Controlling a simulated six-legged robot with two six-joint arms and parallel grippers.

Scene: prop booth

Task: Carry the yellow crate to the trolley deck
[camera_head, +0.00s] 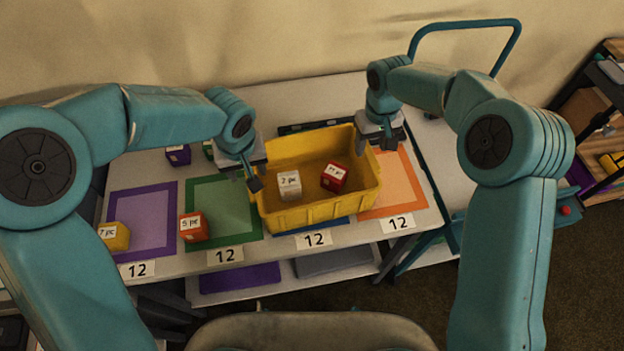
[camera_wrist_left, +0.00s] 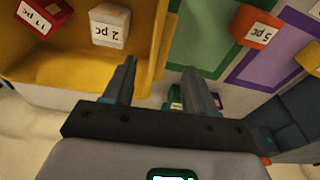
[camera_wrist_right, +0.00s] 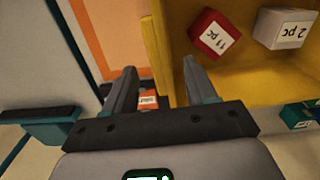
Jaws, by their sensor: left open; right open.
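The yellow crate (camera_head: 322,208) stands upright on the table, holding a white box (camera_head: 289,185) and a red box (camera_head: 334,177). My left gripper (camera_head: 249,180) is open at the crate's left end; in the left wrist view the crate wall (camera_wrist_left: 159,50) shows between its fingers (camera_wrist_left: 160,80). My right gripper (camera_head: 379,143) is open at the right end; in the right wrist view the crate wall (camera_wrist_right: 158,50) shows between its fingers (camera_wrist_right: 157,78). I cannot tell whether the fingers reach down around the walls. The trolley deck (camera_head: 436,146) is at right, partly hidden by my right arm.
The table (camera_head: 160,172) has purple (camera_head: 118,222), green (camera_head: 223,192) and orange (camera_head: 417,187) marked areas. A yellow box (camera_head: 115,237) and an orange box (camera_head: 193,227) stand near its front left. The trolley's teal handle (camera_head: 468,24) rises at the back. A shelf (camera_head: 600,125) is far right.

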